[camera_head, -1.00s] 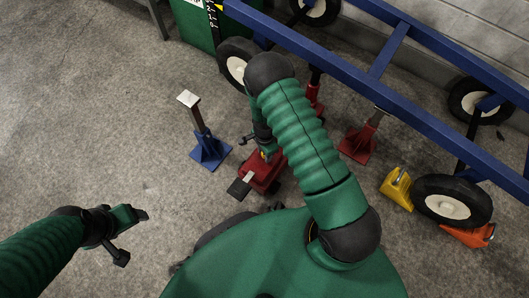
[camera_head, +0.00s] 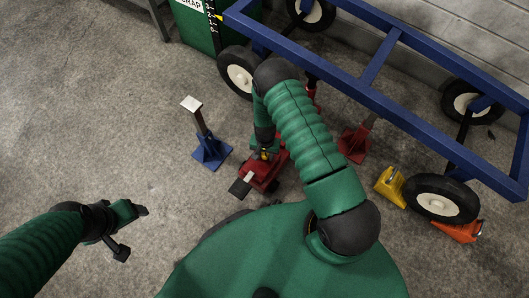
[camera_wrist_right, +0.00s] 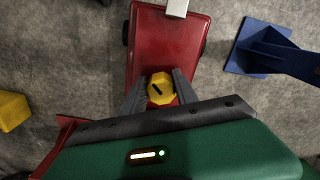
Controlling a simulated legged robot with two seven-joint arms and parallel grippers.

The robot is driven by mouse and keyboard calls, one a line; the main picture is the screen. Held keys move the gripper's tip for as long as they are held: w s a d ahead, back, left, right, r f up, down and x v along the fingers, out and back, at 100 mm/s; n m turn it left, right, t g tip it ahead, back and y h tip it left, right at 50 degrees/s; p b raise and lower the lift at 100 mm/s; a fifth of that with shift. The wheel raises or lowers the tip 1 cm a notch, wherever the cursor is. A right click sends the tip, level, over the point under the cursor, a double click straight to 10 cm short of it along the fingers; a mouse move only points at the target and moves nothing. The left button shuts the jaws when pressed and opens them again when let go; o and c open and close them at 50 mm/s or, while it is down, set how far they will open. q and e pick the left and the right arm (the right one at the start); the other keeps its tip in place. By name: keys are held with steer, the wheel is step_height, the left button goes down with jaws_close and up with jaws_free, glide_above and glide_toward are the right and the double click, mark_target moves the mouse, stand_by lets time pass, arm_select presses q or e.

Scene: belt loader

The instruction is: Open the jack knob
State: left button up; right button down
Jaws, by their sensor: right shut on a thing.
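The red jack (camera_head: 268,176) stands on the floor and also shows in the right wrist view (camera_wrist_right: 168,40), with a grey bar at its far end there. Its yellow knob (camera_wrist_right: 160,89) has a dark slot mark, slanted in the wrist view. My right gripper (camera_wrist_right: 160,90) is shut on the knob, one finger on each side. In the head view the right gripper (camera_head: 264,150) is over the jack, partly hidden by my arm. My left gripper (camera_head: 133,232) is open and empty above bare floor at the left.
A blue jack stand (camera_head: 211,152) is left of the jack; a red jack stand (camera_head: 354,144) is to its right. A blue wheeled frame (camera_head: 365,75) spans the back. Yellow (camera_head: 389,186) and orange (camera_head: 455,231) chocks sit by its right wheel. Floor at left is clear.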

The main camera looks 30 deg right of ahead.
steer(key=n+p, duration=0.1)
steer(key=n, duration=0.3)
steer(key=shift+d+r+n+p, duration=0.1)
steer(key=shift+d+n+p, duration=0.05)
steer(key=shift+n+p, duration=0.2)
steer(key=n+p, duration=0.1)
steer(key=n, duration=0.3)
steer(key=shift+d, duration=0.15)
steer(key=shift+n, duration=0.25)
steer(key=c, duration=0.9)
jaws_free()
steer(key=shift+c, duration=0.2)
step_height(320, 180, up, 16)
steer(key=p, duration=0.8)
steer(key=shift+r, duration=0.25)
